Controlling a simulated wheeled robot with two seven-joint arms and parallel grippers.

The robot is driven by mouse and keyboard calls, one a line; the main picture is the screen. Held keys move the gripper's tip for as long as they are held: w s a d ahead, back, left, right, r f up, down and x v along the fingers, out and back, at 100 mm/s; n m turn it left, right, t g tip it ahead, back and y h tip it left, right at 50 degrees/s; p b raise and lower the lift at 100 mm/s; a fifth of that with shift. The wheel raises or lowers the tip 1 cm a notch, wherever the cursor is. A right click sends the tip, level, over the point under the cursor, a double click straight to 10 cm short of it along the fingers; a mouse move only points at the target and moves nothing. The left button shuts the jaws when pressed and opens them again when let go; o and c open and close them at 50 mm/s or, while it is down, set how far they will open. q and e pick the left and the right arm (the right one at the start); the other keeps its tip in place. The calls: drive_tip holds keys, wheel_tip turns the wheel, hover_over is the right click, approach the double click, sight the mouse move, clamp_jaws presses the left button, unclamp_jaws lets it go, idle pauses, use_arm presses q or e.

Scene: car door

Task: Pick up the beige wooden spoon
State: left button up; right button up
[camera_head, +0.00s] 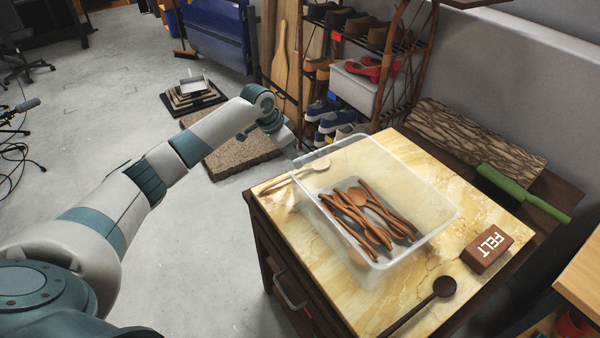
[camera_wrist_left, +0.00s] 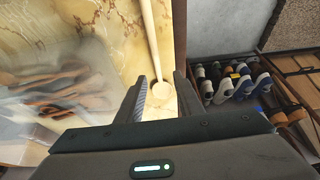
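The beige wooden spoon (camera_head: 297,178) lies on the yellow marbled tabletop near its far left edge, beside a clear bin, with its round bowl toward the back. It also shows in the left wrist view (camera_wrist_left: 149,38). My left gripper (camera_wrist_left: 161,80) is open and empty, with one finger on each side of the spoon's bowl end in that view. I cannot tell how far above the spoon the fingertips are. In the head view my left gripper (camera_head: 287,143) is by the table's back left corner, its fingers hardly visible. My right gripper is not in view.
The clear plastic bin (camera_head: 440,214) holds several brown spoons. A dark spoon (camera_head: 443,288) and a brown FELT block (camera_head: 487,249) lie on the tabletop (camera_head: 385,304). A green-handled brush (camera_head: 522,193) is at the right. A shoe rack (camera_head: 345,85) stands behind the table.

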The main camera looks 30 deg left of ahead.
use_arm(q)
drive_tip(key=shift+f, duration=0.2)
drive_tip(key=shift+d, duration=0.1)
drive_tip(key=shift+p+x, duration=0.55)
drive_tip(key=shift+x, duration=2.05)
drive_tip(key=shift+s+d, duration=0.1)
clamp_jaws()
